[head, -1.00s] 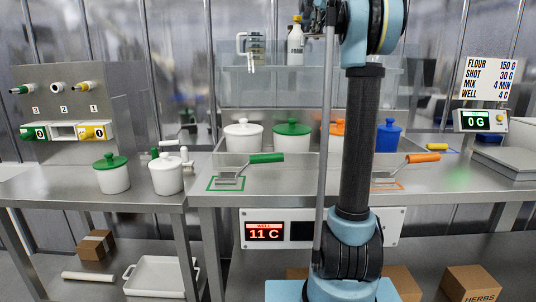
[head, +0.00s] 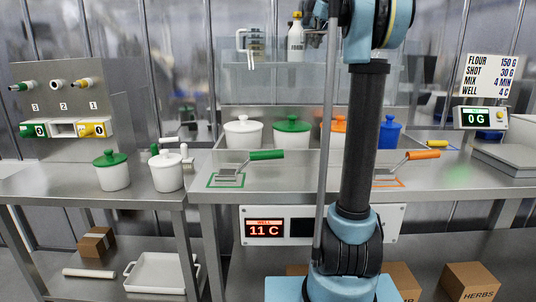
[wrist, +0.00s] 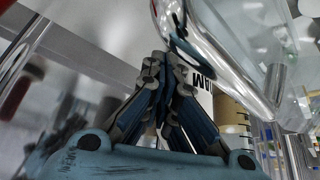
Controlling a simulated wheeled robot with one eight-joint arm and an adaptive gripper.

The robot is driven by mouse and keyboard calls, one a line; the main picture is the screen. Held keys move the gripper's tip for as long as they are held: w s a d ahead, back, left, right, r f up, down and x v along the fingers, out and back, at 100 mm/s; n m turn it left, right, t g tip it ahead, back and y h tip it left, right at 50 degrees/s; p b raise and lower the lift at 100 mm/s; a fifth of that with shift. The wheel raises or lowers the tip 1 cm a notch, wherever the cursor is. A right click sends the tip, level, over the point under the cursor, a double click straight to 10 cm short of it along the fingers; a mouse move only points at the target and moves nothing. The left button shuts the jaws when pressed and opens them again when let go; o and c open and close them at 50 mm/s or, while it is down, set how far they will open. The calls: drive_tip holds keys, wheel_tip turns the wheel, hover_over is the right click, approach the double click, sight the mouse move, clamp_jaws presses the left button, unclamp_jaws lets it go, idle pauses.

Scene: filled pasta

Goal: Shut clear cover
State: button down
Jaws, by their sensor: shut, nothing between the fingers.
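The clear cover (head: 262,82) is a see-through panel with a pale edge. It stands raised at the back of the steel well (head: 215,160) in the head view, so the well is open above its pots. My gripper (head: 317,32) is high up at the cover's upper part, partly hidden by my arm. In the wrist view my gripper's fingers (wrist: 166,62) are together and empty. A shiny metal bar (wrist: 222,62) runs close beside the fingertips; I cannot tell whether they touch.
Lidded pots with white (head: 243,132), green (head: 291,132), orange (head: 338,126) and blue (head: 389,134) lids stand in the well. A green-handled scoop (head: 265,155) and an orange-handled one (head: 423,155) lie at its front. A white bottle (head: 296,40) stands behind the cover.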

sight(317, 56)
drive_tip(key=shift+s+f, duration=0.1)
drive_tip(key=shift+f, duration=1.7)
drive_tip(key=shift+s+f, duration=0.1)
drive_tip(key=shift+s, duration=0.25)
drive_tip(key=shift+s+r, duration=0.3)
drive_tip(key=shift+s, duration=0.15)
drive_tip(key=shift+w+f, duration=0.2)
drive_tip(key=shift+f, duration=0.05)
drive_tip(key=shift+s+f, duration=0.15)
drive_tip(key=shift+s, duration=2.9)
drive_tip(key=shift+w+f, duration=0.8)
drive_tip(key=shift+w, duration=0.05)
drive_tip(key=shift+s, duration=0.1)
drive_tip(key=shift+s+r, duration=0.25)
drive_tip(key=shift+s, duration=0.2)
drive_tip(key=shift+s+r, duration=0.2)
drive_tip(key=shift+s, duration=8.7)
wheel_tip(317, 56, up, 8)
drive_tip(key=shift+r, duration=0.25)
drive_tip(key=shift+w, duration=0.1)
